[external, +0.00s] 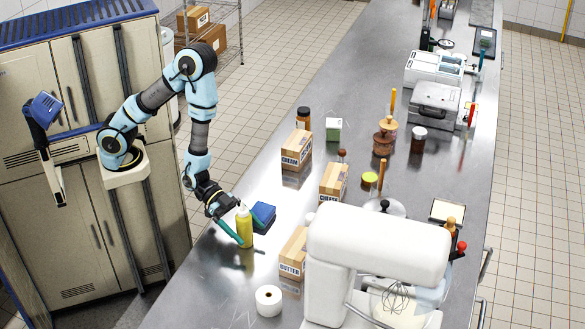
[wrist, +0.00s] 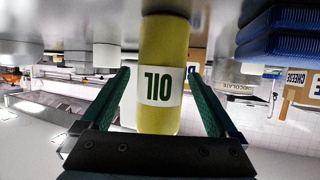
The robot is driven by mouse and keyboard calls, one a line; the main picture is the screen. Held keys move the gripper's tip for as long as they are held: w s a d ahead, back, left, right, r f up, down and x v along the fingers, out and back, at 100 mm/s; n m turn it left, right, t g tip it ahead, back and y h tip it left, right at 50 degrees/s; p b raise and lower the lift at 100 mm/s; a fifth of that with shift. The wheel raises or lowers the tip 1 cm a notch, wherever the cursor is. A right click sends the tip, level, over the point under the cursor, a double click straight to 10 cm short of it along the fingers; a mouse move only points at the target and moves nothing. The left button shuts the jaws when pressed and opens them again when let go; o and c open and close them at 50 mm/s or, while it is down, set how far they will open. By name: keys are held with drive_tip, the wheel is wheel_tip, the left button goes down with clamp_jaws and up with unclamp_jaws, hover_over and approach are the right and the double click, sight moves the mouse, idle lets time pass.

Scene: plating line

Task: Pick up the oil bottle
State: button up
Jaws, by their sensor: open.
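The oil bottle (external: 244,228) is yellow and stands upright near the left edge of the steel counter. In the wrist view the bottle (wrist: 162,75) appears upside down, with a white label reading OIL. My gripper (external: 236,228) is at the bottle, and its green fingers are open. In the wrist view the fingers of my gripper (wrist: 162,98) lie on either side of the bottle, with a visible gap on each side.
A blue block-like stack (external: 263,215) sits just right of the bottle; it also shows in the wrist view (wrist: 280,35). A butter box (external: 292,255), a white roll (external: 268,300) and a large white mixer (external: 375,245) stand nearby. The counter (external: 205,280) is clear toward the front left.

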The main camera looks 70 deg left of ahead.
drive_tip(key=shift+x, duration=0.95)
clamp_jaws()
